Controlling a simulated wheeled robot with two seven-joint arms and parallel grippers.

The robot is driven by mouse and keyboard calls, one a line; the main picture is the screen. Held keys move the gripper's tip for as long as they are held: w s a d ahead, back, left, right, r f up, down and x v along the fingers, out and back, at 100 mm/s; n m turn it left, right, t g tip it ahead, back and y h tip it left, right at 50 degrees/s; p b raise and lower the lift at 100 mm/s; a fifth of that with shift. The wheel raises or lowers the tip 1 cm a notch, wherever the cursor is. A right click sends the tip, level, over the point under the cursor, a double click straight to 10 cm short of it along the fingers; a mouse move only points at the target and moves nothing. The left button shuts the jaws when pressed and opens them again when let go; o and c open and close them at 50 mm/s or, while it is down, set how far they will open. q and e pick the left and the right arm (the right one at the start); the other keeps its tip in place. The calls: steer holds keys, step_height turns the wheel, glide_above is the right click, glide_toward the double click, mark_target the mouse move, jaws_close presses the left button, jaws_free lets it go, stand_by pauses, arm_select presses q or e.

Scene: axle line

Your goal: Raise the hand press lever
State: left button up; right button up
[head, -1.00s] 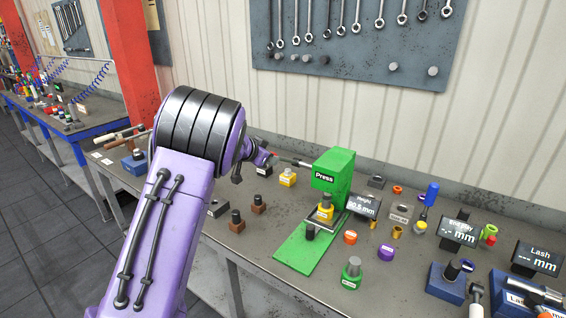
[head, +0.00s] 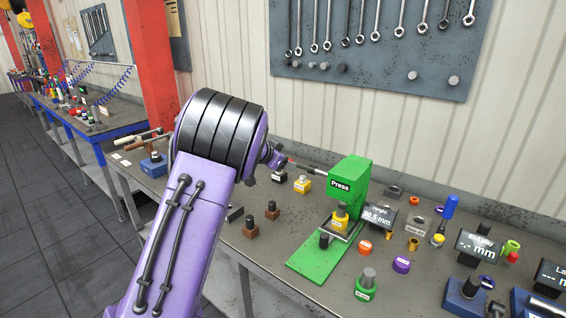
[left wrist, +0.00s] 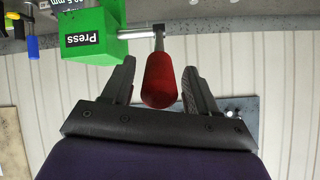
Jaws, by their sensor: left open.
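The green press (head: 349,176) stands on the workbench. Its lever, a grey rod (head: 308,166) with a red grip, sticks out to the left from the upper part of the press. My left gripper (head: 278,160) is at the lever's outer end, partly hidden by my purple arm. In the left wrist view, which shows the scene upside down, the red grip (left wrist: 160,80) lies between the two fingers of my left gripper (left wrist: 158,66), with gaps on both sides. The gripper is open. A yellow-collared part (head: 341,218) sits under the press head. My right gripper is out of view.
A height display (head: 379,218) stands right of the press. Brown-based parts (head: 272,210) and a yellow block (head: 303,184) stand left of the press. A tool board hangs behind.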

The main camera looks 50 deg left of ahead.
arm_select(q)
steer(key=b+v, duration=0.1)
steer(key=v, duration=0.8)
steer(key=shift+s+r, duration=0.15)
steer(key=shift+s, duration=0.2)
